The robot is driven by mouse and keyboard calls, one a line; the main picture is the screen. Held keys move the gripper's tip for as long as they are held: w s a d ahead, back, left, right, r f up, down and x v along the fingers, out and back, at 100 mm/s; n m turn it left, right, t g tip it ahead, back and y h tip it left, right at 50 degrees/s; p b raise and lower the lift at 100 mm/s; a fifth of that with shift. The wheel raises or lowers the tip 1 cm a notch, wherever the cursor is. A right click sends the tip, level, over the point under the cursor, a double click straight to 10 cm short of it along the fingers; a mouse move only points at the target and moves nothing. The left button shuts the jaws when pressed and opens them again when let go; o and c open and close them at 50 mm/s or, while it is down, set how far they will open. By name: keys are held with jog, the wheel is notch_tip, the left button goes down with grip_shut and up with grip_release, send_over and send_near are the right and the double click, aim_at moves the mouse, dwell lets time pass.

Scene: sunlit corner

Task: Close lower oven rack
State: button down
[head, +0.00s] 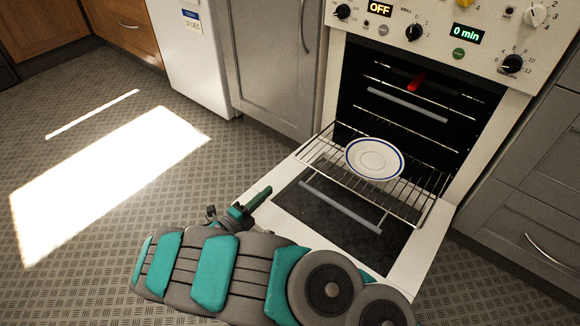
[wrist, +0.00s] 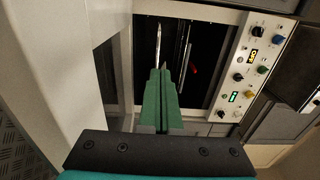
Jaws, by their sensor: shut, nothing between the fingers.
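The oven (head: 425,110) has its door (head: 425,255) folded down. The lower oven rack (head: 415,202) is pulled out over the open door, and a white plate with a blue rim (head: 374,158) lies on it. My gripper (head: 266,192) is to the left of the rack's front, apart from it, near the door's left edge. In the wrist view my green fingers (wrist: 158,78) are shut together with nothing between them, and point toward the oven opening. The fingers hide part of what lies ahead there.
The control panel (head: 445,33) with knobs is above the opening; a red item (head: 417,81) shows inside. Grey cabinets stand left (head: 272,65) and right (head: 535,205) of the oven. A white appliance (head: 190,55) stands further left. The patterned floor (head: 190,175) left of the door is clear.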

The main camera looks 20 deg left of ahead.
aim_at(301, 161)
jog(key=b+x, duration=0.1)
jog(key=x, duration=1.3)
jog(key=shift+f, duration=0.1)
